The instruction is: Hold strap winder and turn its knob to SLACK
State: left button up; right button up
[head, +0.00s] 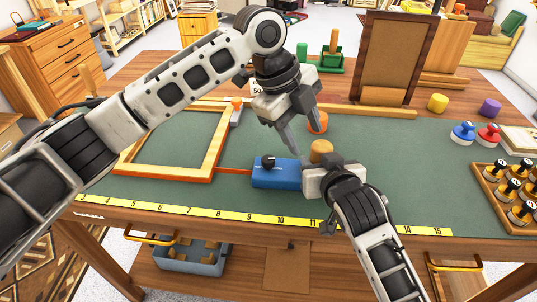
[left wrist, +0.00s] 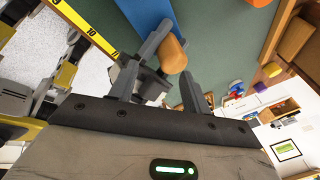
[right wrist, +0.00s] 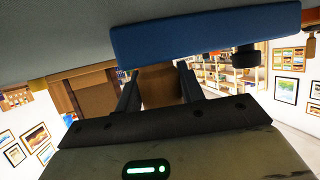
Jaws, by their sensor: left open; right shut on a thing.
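The strap winder (head: 276,174) is a blue box on the green mat, with a black knob (head: 268,161) on top toward its left end. An orange strap (head: 234,171) runs from it to a wooden frame (head: 213,165). My right gripper (head: 318,172) is shut on a wooden grip (head: 321,146) at the winder's right end; the grip shows between its fingers in the right wrist view (right wrist: 160,85). My left gripper (head: 305,138) is open and empty above and behind the winder, right of the knob. The knob also shows in the right wrist view (right wrist: 246,58). Its setting is unreadable.
A yellow ruler (head: 250,217) lines the table's front edge. An orange cylinder (head: 317,121) stands behind the winder. A large brown framed panel (head: 396,55) stands at the back. Blue (head: 463,132) and red (head: 488,135) knobbed pieces and a tray of jars (head: 510,190) are right.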

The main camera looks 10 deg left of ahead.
aim_at(268, 159)
jog(key=shift+r, duration=0.1)
pick_arm(q)
jog(key=w+a+r+m+y, duration=0.2)
jog(key=a+r+m+y, duration=0.1)
jog(key=a+m+y, duration=0.25)
jog(key=shift+n+g+h, duration=0.35)
jog(key=shift+g+h, duration=0.05)
jog(key=shift+h, duration=0.05)
jog(key=f, duration=1.1)
jog(key=shift+s+a+f, duration=0.1)
jog(key=shift+a+f, duration=0.3)
jog(key=c, duration=1)
